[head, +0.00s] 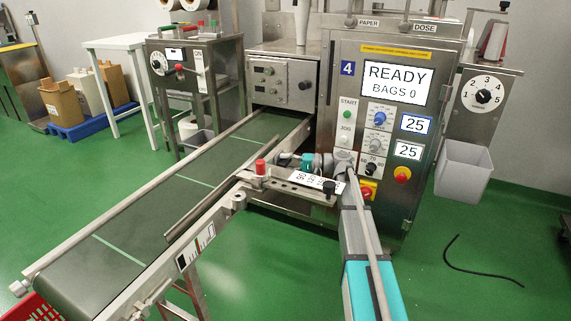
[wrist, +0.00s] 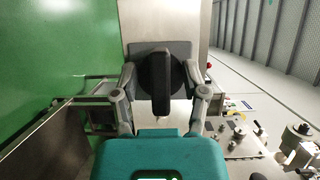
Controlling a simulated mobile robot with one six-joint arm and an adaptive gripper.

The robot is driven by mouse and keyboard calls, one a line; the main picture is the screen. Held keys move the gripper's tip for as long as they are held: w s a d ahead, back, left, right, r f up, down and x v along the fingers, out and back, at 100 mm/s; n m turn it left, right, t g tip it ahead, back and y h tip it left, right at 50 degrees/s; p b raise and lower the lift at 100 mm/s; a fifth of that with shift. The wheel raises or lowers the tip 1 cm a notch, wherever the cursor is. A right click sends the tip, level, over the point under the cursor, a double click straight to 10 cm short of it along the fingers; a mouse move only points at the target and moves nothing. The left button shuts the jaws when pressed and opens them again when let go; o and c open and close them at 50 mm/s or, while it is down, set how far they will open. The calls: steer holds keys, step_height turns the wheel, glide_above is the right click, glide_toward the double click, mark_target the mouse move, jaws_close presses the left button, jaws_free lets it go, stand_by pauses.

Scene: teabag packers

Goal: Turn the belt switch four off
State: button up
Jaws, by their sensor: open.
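In the wrist view a black upright handle (wrist: 161,84) stands out from a dark grey square plate (wrist: 139,57). It looks like the switch, but no label on it can be read. My gripper (wrist: 162,90) is open, with one finger on each side of the handle and gaps between. In the head view my gripper (head: 285,158) points left beside the conveyor's near edge, in front of the machine marked with a blue 4 (head: 347,68). There the gripper and wrist hide the handle or leave it too small to make out.
The green conveyor belt (head: 165,205) runs to the lower left. A red knob (head: 260,167) and a black knob (head: 329,187) sit close to my gripper, near a numbered plate (head: 310,181). The front panel has dials and a red button (head: 402,175). The right floor is mostly clear.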

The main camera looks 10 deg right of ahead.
steer(key=shift+d, duration=0.15)
steer(key=v, duration=1.1)
steer(key=shift+d, duration=0.35)
steer(key=shift+s+f, duration=0.1)
steer(key=shift+s, duration=0.1)
